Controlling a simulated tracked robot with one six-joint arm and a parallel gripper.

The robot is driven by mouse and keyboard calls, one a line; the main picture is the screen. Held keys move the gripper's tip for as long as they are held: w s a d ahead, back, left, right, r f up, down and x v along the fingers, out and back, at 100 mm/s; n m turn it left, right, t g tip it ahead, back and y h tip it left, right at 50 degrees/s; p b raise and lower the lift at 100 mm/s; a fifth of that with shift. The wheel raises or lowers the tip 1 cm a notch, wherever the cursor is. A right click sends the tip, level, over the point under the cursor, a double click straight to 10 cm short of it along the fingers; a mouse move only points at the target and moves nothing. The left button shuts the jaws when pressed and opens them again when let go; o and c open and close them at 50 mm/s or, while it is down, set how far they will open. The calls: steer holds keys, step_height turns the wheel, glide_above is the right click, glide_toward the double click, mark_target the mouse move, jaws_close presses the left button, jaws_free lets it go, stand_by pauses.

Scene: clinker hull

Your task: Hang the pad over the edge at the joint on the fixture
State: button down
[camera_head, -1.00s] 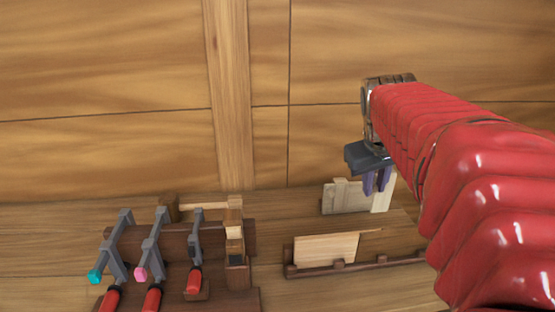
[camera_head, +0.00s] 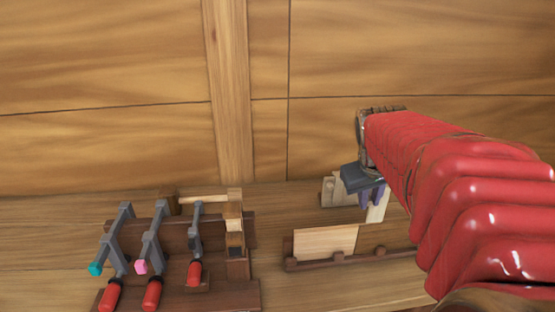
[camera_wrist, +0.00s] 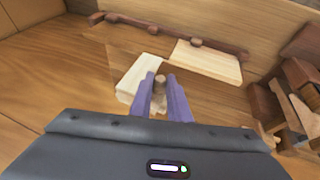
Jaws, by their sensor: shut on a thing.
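My gripper (camera_head: 372,194), with purple fingers below a dark grey body, points down over the fixture at the back of the bench. Its fingers also show in the wrist view (camera_wrist: 162,100), close together. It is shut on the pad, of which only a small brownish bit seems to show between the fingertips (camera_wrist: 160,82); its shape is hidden. The fixture (camera_head: 334,192) is a pale wooden piece, partly covered by my gripper. Its cream part (camera_wrist: 138,76) shows beside the fingers in the wrist view. I cannot tell whether the pad touches the fixture, and the joint is not clear.
A thin pale board (camera_head: 325,242) leans on a dark rail with pegs (camera_head: 375,257) in front of the fixture. At the left, several grey clamps with red handles (camera_head: 152,240) stand on a dark wooden rack. A planked wall (camera_head: 100,150) rises behind the bench.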

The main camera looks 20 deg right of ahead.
step_height(320, 180, down, 13)
stand_by(1.4)
steer(key=shift+f, duration=0.2)
stand_by(0.6)
steer(key=c, duration=1.6)
jaws_free()
steer(key=shift+r, duration=0.1)
steer(key=v, duration=1.3)
steer(key=shift+s+a+r, duration=0.1)
steer(key=shift+a+r, duration=0.05)
steer(key=shift+r, duration=0.1)
